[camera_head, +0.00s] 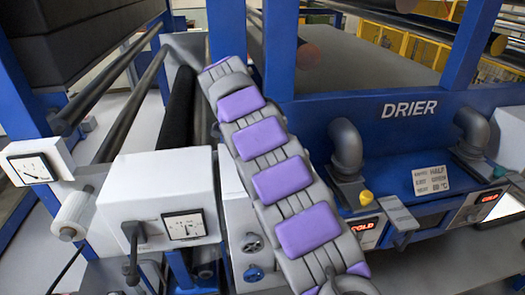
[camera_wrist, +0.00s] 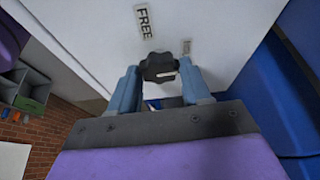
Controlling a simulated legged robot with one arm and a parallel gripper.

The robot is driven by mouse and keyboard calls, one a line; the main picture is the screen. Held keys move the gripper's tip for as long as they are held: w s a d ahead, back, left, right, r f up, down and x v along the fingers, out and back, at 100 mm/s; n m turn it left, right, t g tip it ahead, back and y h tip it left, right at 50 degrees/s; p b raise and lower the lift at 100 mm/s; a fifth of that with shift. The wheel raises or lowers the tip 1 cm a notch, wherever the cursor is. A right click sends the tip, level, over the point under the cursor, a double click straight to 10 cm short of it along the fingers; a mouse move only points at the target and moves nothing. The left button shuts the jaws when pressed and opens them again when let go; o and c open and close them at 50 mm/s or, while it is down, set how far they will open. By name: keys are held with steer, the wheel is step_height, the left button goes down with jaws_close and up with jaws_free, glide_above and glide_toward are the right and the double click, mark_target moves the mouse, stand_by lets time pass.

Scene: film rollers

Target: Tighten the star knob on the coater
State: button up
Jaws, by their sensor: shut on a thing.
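In the wrist view, a black star knob (camera_wrist: 159,66) stands out from a white panel (camera_wrist: 100,50). I take this panel to be part of the coater. My gripper (camera_wrist: 161,76) has its two blue-grey fingers on either side of the knob and is shut on it. The label "FREE" (camera_wrist: 146,22) is on the panel above the knob. In the head view my arm crosses the middle, and I cannot make out the gripper or the knob there.
In the head view, a white box with a dial gauge (camera_head: 185,227) stands left of my arm. Two handwheels (camera_head: 253,258) are close to the arm. The blue drier (camera_head: 410,140) with grey pipe elbows (camera_head: 346,148) is at right. Dark rollers (camera_head: 178,115) run behind.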

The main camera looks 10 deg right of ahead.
stand_by(0.4)
steer(key=o, duration=1.1)
steer(key=shift+w+a, duration=0.15)
steer(key=shift+a, duration=0.05)
steer(key=shift+c, duration=0.2)
